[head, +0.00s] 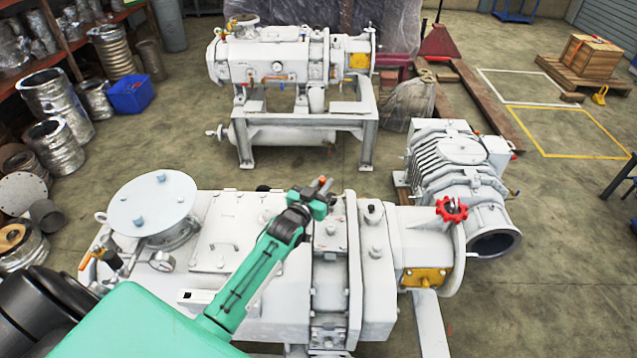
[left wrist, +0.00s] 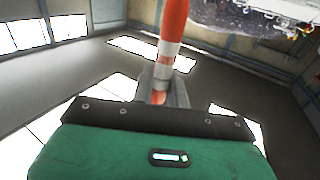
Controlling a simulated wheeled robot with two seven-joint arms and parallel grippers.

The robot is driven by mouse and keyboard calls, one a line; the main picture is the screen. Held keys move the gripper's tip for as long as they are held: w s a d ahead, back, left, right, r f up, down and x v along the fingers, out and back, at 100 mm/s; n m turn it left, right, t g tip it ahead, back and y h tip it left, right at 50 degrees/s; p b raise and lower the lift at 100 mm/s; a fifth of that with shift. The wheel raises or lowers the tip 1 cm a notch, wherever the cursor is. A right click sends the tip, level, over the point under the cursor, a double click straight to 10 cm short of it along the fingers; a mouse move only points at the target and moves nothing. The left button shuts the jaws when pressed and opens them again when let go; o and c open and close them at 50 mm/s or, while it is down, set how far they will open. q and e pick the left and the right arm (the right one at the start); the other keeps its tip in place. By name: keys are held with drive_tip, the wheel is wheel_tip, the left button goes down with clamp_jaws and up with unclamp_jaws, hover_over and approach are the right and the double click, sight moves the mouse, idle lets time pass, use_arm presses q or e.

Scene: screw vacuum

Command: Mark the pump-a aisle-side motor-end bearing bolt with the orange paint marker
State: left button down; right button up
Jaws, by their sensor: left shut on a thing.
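My left gripper (head: 310,198) is over the near white pump (head: 225,235), close to its ribbed end section. It is shut on the orange paint marker (head: 322,182), whose orange end shows above the fingers. In the left wrist view the fingers (left wrist: 160,92) grip the marker (left wrist: 172,28), orange with white bands, which runs out past the top edge. The end section has a raised block with small bolts (head: 331,229) just below the gripper. Which bolt is the aisle-side motor-end one I cannot tell. I cannot tell whether the marker touches anything. My right gripper is not in view.
A second white pump (head: 270,60) stands on a frame behind. A ribbed grey unit (head: 460,180) stands at the right, near a red handwheel (head: 452,209). Shelves with metal parts (head: 60,35) and a blue bin (head: 131,95) line the left. Open floor lies between the pumps.

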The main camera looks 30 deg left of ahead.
use_arm(q)
drive_tip(key=s+d+b, duration=0.4)
drive_tip(key=s+d, duration=0.1)
drive_tip(key=d, duration=0.5)
drive_tip(key=shift+s, duration=0.3)
drive_tip(key=shift+r, duration=0.1)
wheel_tip(320, 180, down, 5)
drive_tip(key=b, duration=0.2)
drive_tip(key=shift+b, duration=0.35)
drive_tip(key=shift+f, duration=0.55)
idle(0.9)
